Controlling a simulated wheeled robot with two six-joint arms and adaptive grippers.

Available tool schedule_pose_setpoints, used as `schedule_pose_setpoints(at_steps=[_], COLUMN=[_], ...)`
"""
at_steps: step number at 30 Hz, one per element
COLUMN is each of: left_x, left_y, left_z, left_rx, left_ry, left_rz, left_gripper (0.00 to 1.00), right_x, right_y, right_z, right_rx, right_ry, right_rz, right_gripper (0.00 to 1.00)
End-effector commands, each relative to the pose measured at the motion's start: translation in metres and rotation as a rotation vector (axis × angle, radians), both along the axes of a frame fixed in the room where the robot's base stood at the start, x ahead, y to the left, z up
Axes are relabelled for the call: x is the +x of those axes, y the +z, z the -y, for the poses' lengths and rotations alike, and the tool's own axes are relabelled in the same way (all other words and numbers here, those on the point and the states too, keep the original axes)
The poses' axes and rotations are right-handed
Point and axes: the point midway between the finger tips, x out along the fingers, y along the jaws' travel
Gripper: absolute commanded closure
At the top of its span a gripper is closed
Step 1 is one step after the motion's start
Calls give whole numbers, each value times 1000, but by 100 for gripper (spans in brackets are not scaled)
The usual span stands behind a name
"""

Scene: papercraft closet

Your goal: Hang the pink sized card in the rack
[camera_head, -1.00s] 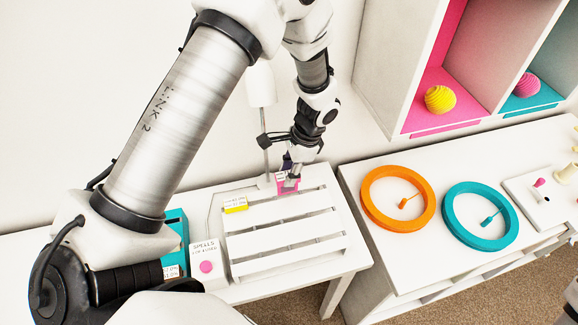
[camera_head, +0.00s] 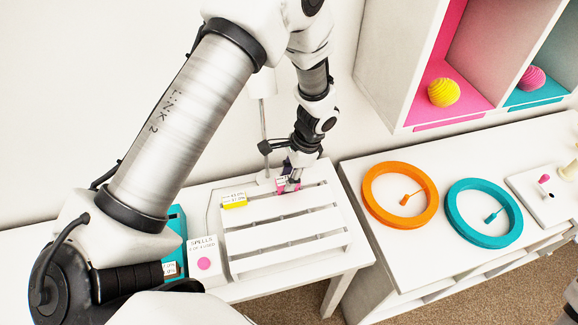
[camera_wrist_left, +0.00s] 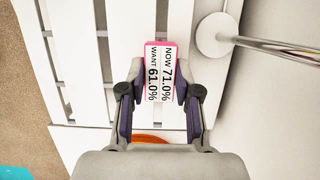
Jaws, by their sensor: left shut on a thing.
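The pink-edged card (camera_wrist_left: 160,58) is between the fingers of my left gripper (camera_wrist_left: 160,92), which is shut on it. In the head view the card (camera_head: 283,184) shows as a small pink patch at my left gripper (camera_head: 289,187), over the far right part of the slatted white rack (camera_head: 285,237). I cannot tell whether the card's lower edge is inside a slot. A yellow-edged card (camera_head: 234,201) stands at the rack's far left.
A white SPELLS box with a pink dot (camera_head: 203,263) and a teal box (camera_head: 177,222) stand left of the rack. A lamp (camera_head: 264,100) stands behind it. An orange ring (camera_head: 400,223) and a teal ring (camera_head: 483,240) lie on the right table.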

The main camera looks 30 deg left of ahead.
Motion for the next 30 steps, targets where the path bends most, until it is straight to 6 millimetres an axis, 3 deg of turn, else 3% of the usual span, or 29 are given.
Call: schedule_pose_setpoints(at_steps=[10,19,20,21,22,30], left_x=[0,0,0,0,0,0], left_y=[-23,-24,-24,-24,-24,-23], left_z=[0,0,0,0,0,0], left_rx=[0,0,0,0,0,0], left_ry=[0,0,0,0,0,0], left_rz=[0,0,0,0,0,0], left_gripper=[100,100,57,43,38,38], right_x=[0,0,0,0,0,0], right_y=[-13,-13,-13,-13,-13,-13], right_z=[0,0,0,0,0,0], right_rx=[0,0,0,0,0,0], right_ry=[0,0,0,0,0,0], right_rz=[0,0,0,0,0,0], right_gripper=[38,38,38,38,38,38])
